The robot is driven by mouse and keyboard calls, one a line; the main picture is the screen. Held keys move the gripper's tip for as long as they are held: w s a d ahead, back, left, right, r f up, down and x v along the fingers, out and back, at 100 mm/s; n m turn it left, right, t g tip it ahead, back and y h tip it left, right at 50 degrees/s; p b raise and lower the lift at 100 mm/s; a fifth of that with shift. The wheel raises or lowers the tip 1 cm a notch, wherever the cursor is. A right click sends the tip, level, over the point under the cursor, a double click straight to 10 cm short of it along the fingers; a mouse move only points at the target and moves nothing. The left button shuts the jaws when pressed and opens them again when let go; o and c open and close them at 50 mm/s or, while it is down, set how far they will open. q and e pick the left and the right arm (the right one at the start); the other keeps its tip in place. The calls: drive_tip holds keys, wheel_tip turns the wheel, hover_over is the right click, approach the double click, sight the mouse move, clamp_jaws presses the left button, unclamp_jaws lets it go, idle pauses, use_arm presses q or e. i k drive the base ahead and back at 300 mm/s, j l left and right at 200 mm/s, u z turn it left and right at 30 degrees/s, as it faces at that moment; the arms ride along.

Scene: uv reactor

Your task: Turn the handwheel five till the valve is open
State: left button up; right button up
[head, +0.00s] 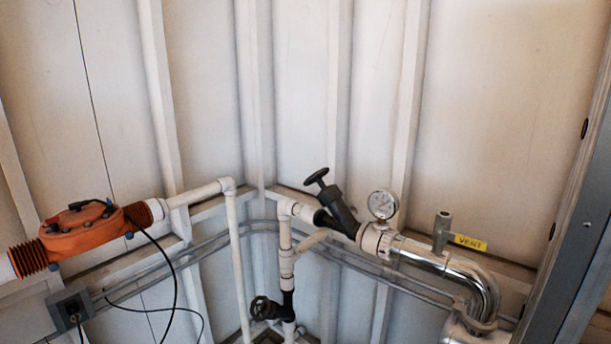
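A black handwheel (316,177) tops a tilted dark valve body (338,212) in the white piping near the middle of the head view. A second black handwheel (262,308) sits lower, on a dark valve in the vertical white pipe near the bottom edge. I see no number on either wheel, so I cannot tell which is handwheel five. How far either valve is open cannot be told. Neither of my grippers is in view.
A round pressure gauge (383,204) stands just right of the upper valve. A yellow VENT label (471,242) is beside a small grey fitting (442,230) above a shiny bent pipe (480,283). An orange unit (85,230) with black cables is at left. A grey metal post (577,255) borders the right.

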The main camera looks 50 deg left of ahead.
sight(317, 177)
drive_tip(key=u, duration=0.5)
drive_tip(key=j+u, duration=0.15)
drive_tip(key=u, duration=0.3)
drive_tip(key=k+j+u, duration=0.1)
drive_tip(key=u, duration=0.4)
